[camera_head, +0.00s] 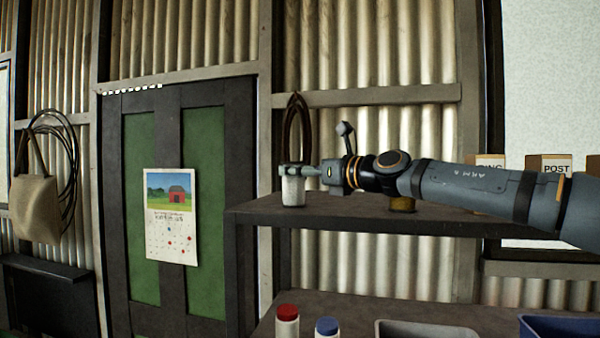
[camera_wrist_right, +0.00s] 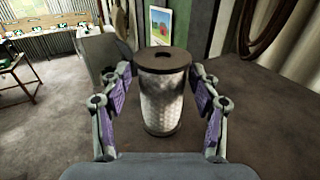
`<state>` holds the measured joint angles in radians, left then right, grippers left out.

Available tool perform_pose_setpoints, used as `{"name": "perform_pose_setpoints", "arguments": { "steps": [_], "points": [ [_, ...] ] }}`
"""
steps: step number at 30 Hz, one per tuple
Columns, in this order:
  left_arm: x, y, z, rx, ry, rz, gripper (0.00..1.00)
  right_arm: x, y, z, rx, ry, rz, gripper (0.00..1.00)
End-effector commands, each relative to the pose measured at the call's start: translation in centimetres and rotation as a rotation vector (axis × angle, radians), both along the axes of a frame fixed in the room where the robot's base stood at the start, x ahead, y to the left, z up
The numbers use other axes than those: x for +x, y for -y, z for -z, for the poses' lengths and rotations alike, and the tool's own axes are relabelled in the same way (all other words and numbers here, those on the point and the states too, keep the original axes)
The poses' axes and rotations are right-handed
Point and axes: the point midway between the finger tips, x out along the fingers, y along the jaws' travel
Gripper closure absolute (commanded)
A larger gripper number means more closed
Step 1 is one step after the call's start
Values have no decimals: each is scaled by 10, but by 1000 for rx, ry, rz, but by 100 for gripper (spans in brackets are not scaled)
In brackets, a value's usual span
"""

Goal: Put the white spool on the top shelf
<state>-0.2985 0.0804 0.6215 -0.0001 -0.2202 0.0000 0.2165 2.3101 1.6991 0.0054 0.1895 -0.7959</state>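The white spool (camera_head: 293,190) stands upright on the top shelf (camera_head: 330,216), near its left end. In the right wrist view the spool (camera_wrist_right: 162,105) has a dark brown top with a hole and a pale wound body. My right gripper (camera_head: 294,170) reaches in from the right at the spool's upper part. In the wrist view its fingers (camera_wrist_right: 162,88) are spread on either side of the spool, with a visible gap on each side. My left gripper is not in view.
A golden-brown object (camera_head: 402,204) stands on the shelf, partly hidden by my right arm. Boxes, one marked POST (camera_head: 549,168), are at the right. Below are a red-capped bottle (camera_head: 287,322), a blue-capped bottle (camera_head: 327,328), a grey tray (camera_head: 425,327) and a blue bin (camera_head: 560,326).

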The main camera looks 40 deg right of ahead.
Motion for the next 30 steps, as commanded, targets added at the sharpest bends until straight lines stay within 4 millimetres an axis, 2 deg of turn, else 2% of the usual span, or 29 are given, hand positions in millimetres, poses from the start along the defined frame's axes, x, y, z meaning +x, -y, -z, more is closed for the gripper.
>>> {"name": "perform_pose_setpoints", "arguments": {
  "steps": [9, 14, 17, 22, 27, 30],
  "points": [
    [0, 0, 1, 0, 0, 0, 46, -1, 0, 0, 0, 1, 0, 31],
    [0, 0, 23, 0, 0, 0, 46, -10, 2, 5, -2, 7, -2, 31],
    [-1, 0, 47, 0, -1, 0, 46, -23, 5, 9, -3, 8, 0, 31],
    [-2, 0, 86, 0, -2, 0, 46, -60, 15, 10, -1, 8, 2, 31],
    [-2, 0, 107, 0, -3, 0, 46, -96, 23, 5, 0, 5, 2, 31],
    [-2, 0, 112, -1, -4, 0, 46, -109, 26, 2, 1, 4, 1, 31]
  ]
}}
